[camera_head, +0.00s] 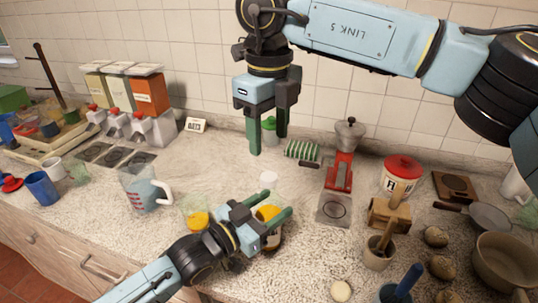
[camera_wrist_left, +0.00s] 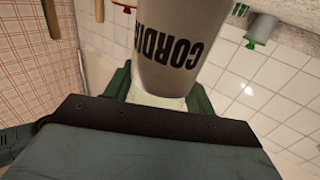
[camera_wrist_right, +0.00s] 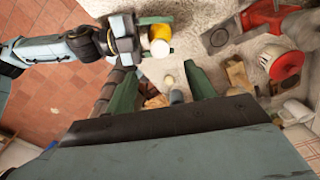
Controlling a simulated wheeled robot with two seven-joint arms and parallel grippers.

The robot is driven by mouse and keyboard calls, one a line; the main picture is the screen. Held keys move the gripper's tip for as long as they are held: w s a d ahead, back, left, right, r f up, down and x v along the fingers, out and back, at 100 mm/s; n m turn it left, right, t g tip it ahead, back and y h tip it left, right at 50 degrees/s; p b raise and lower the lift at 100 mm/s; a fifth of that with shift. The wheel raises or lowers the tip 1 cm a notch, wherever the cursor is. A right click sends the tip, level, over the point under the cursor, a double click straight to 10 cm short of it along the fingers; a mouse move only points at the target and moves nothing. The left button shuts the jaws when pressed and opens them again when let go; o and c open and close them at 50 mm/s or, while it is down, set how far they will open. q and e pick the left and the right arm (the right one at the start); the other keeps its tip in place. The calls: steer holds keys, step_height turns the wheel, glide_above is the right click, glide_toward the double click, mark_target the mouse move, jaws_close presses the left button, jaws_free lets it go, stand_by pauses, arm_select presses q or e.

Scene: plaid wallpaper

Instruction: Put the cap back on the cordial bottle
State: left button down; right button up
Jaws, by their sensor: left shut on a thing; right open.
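My left gripper (camera_head: 277,222) is low over the counter, shut on the cordial bottle (camera_head: 267,212). The bottle shows a yellow part in the head view, and my fingers hide much of it. In the left wrist view its pale body (camera_wrist_left: 177,45) carries dark CORDIAL lettering between the green fingers. In the right wrist view it shows yellow (camera_wrist_right: 160,48) beside the left gripper. My right gripper (camera_head: 268,130) is open and empty, pointing down above the back of the counter. A small white round piece (camera_head: 268,178) lies behind the bottle; I cannot tell whether it is the cap.
A cream disc (camera_head: 341,291) lies at the front. A measuring jug (camera_head: 143,190) and a glass with yellow contents (camera_head: 197,220) stand left. A red grinder (camera_head: 338,185), a wooden mill (camera_head: 388,213), a mortar (camera_head: 378,255) and a red-lidded tin (camera_head: 400,176) stand right.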

steer(key=shift+r, duration=1.65)
arm_select(q)
steer(key=shift+c, duration=2.2)
jaws_free()
steer(key=shift+a, duration=0.1)
steer(key=v, duration=1.3)
steer(key=shift+s, duration=0.15)
